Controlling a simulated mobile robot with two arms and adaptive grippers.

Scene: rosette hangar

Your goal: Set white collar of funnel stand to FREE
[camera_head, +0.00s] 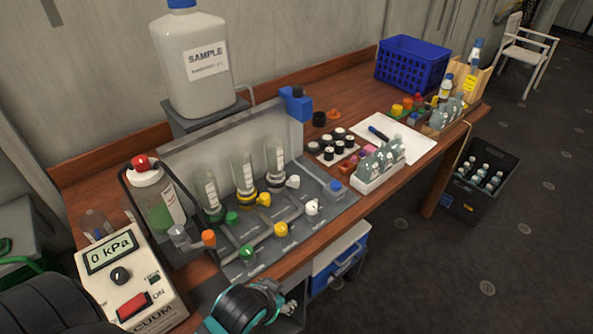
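The funnel stand (308,238) is a grey rack on the bench with three clear funnels in a row. The right funnel (275,157) has a white collar (292,181) at its foot, its white tab pointing right. Its setting label is too small to read. The middle funnel has a yellow collar (264,199), and the left funnel has a green collar (232,217). In front are green, yellow and white knobs (312,207). A black and teal part of my arm shows at the bottom, below the stand. No gripper fingers can be made out, and nothing of mine touches the white collar.
A vacuum pump (123,255) reading 0 kPa stands left of the stand, beside a red-capped bottle (158,197). A large SAMPLE jug (192,95) stands behind. A bottle rack (378,178), black caps and a blue crate (388,62) lie to the right.

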